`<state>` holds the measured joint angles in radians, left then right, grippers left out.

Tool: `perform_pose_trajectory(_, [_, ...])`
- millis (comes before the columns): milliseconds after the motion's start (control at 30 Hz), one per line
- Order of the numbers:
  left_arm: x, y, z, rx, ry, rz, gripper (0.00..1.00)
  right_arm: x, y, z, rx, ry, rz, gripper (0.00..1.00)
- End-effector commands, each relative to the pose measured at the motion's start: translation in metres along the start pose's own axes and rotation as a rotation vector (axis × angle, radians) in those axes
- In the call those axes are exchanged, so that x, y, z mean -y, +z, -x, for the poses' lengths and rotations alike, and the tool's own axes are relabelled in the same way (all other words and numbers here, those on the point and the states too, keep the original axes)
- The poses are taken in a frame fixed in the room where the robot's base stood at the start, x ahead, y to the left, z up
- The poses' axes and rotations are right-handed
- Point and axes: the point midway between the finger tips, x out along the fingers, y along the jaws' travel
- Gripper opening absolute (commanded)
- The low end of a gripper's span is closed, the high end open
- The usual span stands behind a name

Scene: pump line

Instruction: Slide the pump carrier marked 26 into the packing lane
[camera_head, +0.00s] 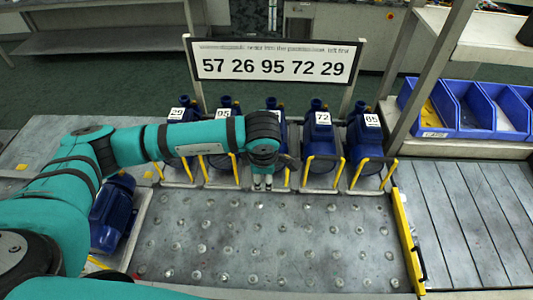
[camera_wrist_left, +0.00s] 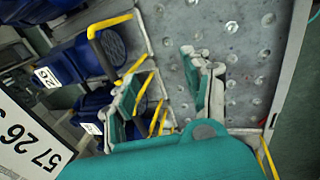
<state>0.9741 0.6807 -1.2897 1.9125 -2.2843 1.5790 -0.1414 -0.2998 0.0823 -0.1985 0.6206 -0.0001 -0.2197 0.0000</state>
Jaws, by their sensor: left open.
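The middle pump carrier (camera_head: 283,128) in the back row is mostly hidden behind my left arm, its label covered in the head view. In the left wrist view a blue pump carrier (camera_wrist_left: 101,52) has a label that appears to read 26, and a yellow handle. My left gripper (camera_head: 262,184) is open and empty, pointing down over the near edge of the middle carrier. In the left wrist view the left gripper (camera_wrist_left: 163,78) has its fingers apart, one beside the yellow handles; I cannot tell contact. No lane is labelled; a grey slatted lane (camera_head: 455,225) lies at right.
Carriers 29 (camera_head: 177,115), 95 (camera_head: 223,113), 72 (camera_head: 321,132) and 65 (camera_head: 370,137) flank the middle one. Another blue pump (camera_head: 110,214) stands at left. The ball table (camera_head: 270,245) is clear. A yellow bar (camera_head: 407,240) edges it at right. A sign (camera_head: 273,64) reads 57 26 95 72 29.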

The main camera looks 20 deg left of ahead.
Motion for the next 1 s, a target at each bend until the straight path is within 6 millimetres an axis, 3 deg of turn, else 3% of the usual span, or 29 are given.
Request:
perform_pose_trajectory(600, [-0.119,0.000,-0.034,0.001,0.000,0.004,0.50,0.005,0.001,-0.019,-0.001,-0.005,0.000,0.40])
perform_pose_trajectory(833, [-0.096,0.000,-0.076,0.000,-0.003,-0.001,0.50,0.005,0.003,-0.033,0.000,-0.005,0.000,0.40])
perform_pose_trajectory(1000, [-0.096,0.000,-0.097,0.000,0.001,0.001,0.50,0.005,0.005,-0.056,0.000,-0.005,0.000,0.40])
